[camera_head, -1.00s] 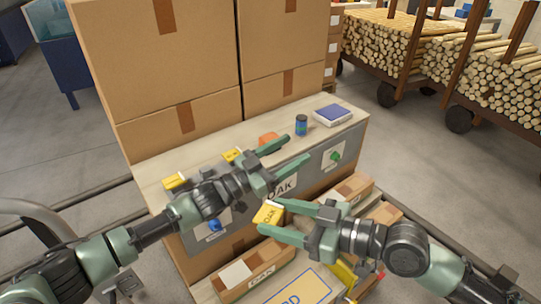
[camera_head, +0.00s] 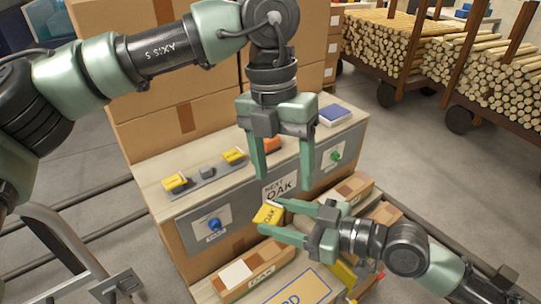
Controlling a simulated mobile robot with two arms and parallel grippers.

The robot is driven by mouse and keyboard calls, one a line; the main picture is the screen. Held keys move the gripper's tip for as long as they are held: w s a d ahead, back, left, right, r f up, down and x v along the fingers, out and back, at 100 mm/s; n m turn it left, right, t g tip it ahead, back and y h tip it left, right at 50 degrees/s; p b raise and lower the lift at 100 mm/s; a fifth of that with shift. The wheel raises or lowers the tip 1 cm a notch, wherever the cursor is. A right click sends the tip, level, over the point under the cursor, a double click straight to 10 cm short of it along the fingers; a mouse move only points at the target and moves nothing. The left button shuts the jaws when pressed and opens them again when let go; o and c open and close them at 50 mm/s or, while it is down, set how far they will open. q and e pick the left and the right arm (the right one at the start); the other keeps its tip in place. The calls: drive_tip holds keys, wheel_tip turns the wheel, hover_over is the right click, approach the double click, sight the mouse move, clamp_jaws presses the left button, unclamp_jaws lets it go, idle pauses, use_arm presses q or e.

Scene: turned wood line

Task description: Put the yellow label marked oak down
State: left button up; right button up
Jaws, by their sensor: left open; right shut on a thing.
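The yellow label marked OAK (camera_head: 267,214) is between the fingers of my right gripper (camera_head: 283,222), which is shut on it. It is held in front of the grey panel, above the lower boxes. My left gripper (camera_head: 284,188) is open and empty, its fingers pointing down in front of the panel, just above the label. A white sign reading NEXT OAK (camera_head: 281,189) on the panel shows between the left fingers. A box with an OAK tag (camera_head: 262,276) lies below.
Two yellow blocks (camera_head: 175,182) (camera_head: 234,155) lie on the bench top (camera_head: 150,178) with an orange thing (camera_head: 273,145) and a blue-topped box (camera_head: 334,115). The panel has a blue knob (camera_head: 214,225) and a green knob (camera_head: 335,156). Large cartons (camera_head: 155,60) stand behind.

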sight(271, 213)
use_arm(q)
drive_tip(key=shift+t+y, duration=0.6)
drive_tip(key=f, duration=0.3)
drive_tip(key=w+a+f, duration=0.1)
drive_tip(key=f, duration=0.3)
drive_tip(key=a+f, duration=0.1)
drive_tip(key=f, duration=0.3)
drive_tip(key=shift+w, duration=0.25)
drive_tip(key=shift+c, duration=0.3)
drive_tip(key=c, duration=1.3)
drive_tip(key=shift+c, duration=0.3)
use_arm(e)
drive_tip(key=o, duration=1.4)
